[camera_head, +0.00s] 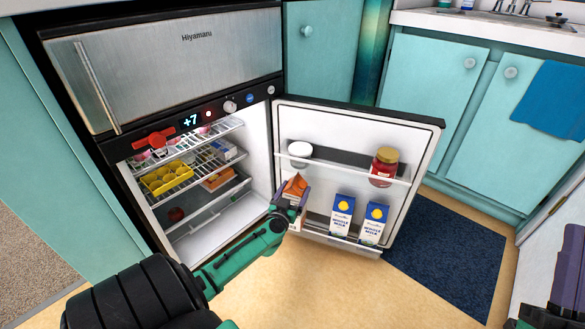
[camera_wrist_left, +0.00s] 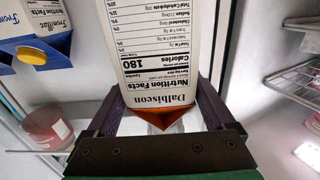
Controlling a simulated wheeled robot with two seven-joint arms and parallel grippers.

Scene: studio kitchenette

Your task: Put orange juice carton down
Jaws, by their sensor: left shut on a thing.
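The orange juice carton (camera_head: 295,186) shows its orange top at the left end of the open fridge door's lower shelf; my gripper hides much of its body. My left gripper (camera_head: 289,199) is shut on the carton. In the left wrist view, the carton (camera_wrist_left: 165,50) stands between the two fingers of my left gripper (camera_wrist_left: 160,105), its nutrition panel facing the camera. I cannot tell whether its base touches the shelf. Part of my right gripper (camera_head: 568,265) shows at the right edge; its fingertips are not clear.
Two milk cartons (camera_head: 342,213) stand on the door's lower shelf, right of the juice. A red jar (camera_head: 384,167) and a white-lidded container (camera_head: 299,151) sit on the upper door shelf. The fridge interior (camera_head: 205,231) holds a yellow egg tray (camera_head: 167,178) and several other items.

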